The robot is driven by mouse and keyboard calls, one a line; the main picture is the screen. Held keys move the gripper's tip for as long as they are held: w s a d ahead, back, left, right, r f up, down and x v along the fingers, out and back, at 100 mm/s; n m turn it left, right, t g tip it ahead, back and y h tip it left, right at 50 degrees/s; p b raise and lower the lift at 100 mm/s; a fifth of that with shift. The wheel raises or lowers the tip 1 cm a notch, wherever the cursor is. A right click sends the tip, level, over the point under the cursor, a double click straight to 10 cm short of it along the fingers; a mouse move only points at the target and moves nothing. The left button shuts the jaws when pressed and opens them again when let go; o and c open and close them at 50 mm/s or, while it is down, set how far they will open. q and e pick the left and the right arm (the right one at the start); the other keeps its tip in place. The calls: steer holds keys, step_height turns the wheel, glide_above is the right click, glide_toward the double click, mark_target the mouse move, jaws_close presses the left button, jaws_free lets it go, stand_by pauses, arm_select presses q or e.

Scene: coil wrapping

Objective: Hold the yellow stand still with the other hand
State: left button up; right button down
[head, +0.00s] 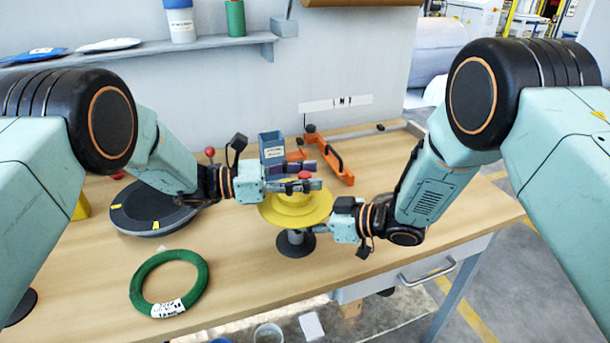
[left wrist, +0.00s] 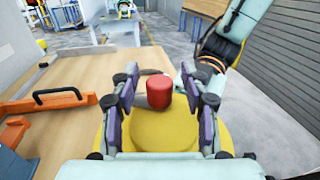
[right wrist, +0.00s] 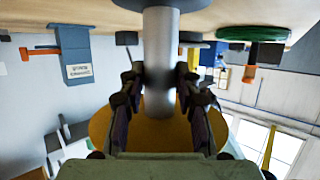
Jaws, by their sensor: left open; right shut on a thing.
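The yellow stand (head: 273,214) is upright near the table's front edge, with a wide yellow disc, a grey post (right wrist: 161,60) and a dark round base (head: 296,248). A red knob (left wrist: 159,93) tops it. My left gripper (head: 318,175) is open above the disc, with its fingers on either side of the knob, apart from it in the left wrist view. My right gripper (right wrist: 160,88) is shut on the grey post, under the disc. In the head view its fingertips are largely hidden by the disc.
A green coil (head: 137,291) with a white label lies at the front left. A dark round turntable (head: 150,218) is behind it. A blue-grey bin (head: 272,147) and an orange clamp-like tool (head: 334,160) stand behind the yellow stand. The table right of the right arm is clear.

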arm_select(q)
steer(key=shift+c, duration=0.2)
jaws_close()
steer(key=shift+d+r+n+t+y, duration=0.1)
steer(key=shift+n+t+y, duration=0.2)
steer(key=shift+n+t, duration=0.95)
steer(key=shift+n+t+y, duration=0.5)
steer(key=shift+n+t, duration=0.05)
steer(key=shift+t, duration=1.1)
steer(key=shift+n+t+y, duration=0.3)
steer(key=shift+n+t, duration=0.1)
steer(key=shift+n+t+y, duration=1.2)
steer(key=shift+n+t, duration=0.2)
steer(key=shift+t, duration=0.4)
steer(key=shift+n+t+y, duration=0.3)
steer(key=shift+t+y, duration=0.1)
steer(key=shift+t, duration=0.1)
